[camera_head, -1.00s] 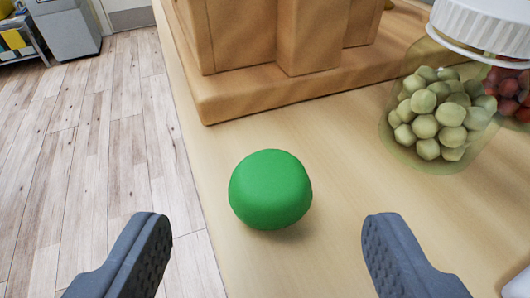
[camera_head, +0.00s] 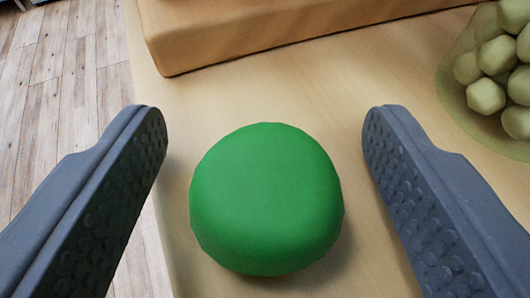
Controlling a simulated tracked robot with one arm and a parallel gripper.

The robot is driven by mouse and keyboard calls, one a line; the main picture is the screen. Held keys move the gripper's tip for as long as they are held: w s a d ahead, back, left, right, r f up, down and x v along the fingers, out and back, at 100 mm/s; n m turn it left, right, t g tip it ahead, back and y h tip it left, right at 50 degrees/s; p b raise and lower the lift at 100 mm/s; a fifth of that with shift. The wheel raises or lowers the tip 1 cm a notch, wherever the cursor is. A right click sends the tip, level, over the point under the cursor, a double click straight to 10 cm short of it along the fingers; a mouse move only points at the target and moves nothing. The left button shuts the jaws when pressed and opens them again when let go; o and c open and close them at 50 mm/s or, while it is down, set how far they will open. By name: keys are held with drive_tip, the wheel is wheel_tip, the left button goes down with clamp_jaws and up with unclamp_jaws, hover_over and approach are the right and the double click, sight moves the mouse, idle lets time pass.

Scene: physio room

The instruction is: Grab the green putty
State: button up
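The green putty (camera_head: 266,198) is a smooth, rounded lump resting on the pale wooden tabletop (camera_head: 230,98), close to its left edge. My gripper (camera_head: 264,135) is open, with one dark grey textured finger on each side of the putty. A gap shows between each finger and the putty, and neither finger appears to touch it. Nothing hides the putty from view.
A brown wooden block structure (camera_head: 290,30) stands behind the putty. A clear jar (camera_head: 455,95) of pale green balls is at the upper right, partly out of frame. Left of the table edge is the wood-plank floor (camera_head: 60,75).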

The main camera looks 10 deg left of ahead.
drive_tip(key=c, duration=0.9)
drive_tip(key=shift+r, duration=0.1)
